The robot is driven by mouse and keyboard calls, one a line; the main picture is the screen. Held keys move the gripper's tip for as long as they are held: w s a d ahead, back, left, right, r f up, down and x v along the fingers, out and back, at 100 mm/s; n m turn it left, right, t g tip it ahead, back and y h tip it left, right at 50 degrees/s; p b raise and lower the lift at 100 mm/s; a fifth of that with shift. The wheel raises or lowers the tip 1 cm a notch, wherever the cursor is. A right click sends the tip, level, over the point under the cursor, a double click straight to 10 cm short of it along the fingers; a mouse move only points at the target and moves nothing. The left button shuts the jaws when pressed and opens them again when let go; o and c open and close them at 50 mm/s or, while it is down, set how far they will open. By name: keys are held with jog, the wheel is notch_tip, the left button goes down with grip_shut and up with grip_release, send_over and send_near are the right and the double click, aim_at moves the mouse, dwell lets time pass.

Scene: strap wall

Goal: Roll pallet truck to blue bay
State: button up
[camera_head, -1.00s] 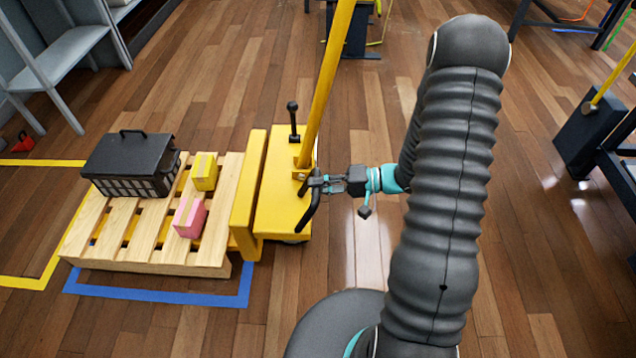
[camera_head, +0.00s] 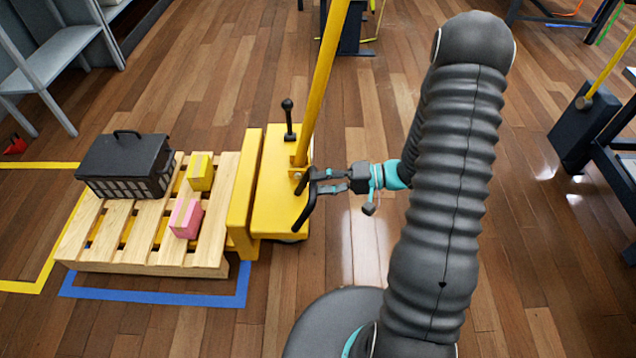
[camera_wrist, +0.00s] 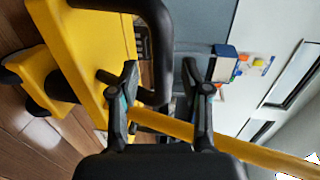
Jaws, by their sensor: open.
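The yellow pallet truck (camera_head: 278,185) stands with its forks under a wooden pallet (camera_head: 150,262). A black toolbox (camera_head: 125,163), a yellow block (camera_head: 201,173) and a pink block (camera_head: 186,218) sit on the pallet. Blue floor tape (camera_head: 150,297) marks the bay along the pallet's near side and by its right corner; the rest is hidden beneath the load. The truck's body lies right of the blue corner. My gripper (camera_head: 329,181) is open at the truck's black handle (camera_head: 307,207). In the wrist view, the handle (camera_wrist: 160,50) shows between the open fingers (camera_wrist: 160,72); contact is unclear.
Yellow floor tape (camera_head: 40,165) marks an area left of the pallet. A grey shelf (camera_head: 55,70) stands at the upper left. A dark stand (camera_head: 585,125) with a yellow pole is at the right. Wooden floor is free behind the truck and in front.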

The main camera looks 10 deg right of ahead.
jog(key=v, duration=1)
jog(key=shift+d, duration=0.2)
jog(key=shift+s+f, duration=0.1)
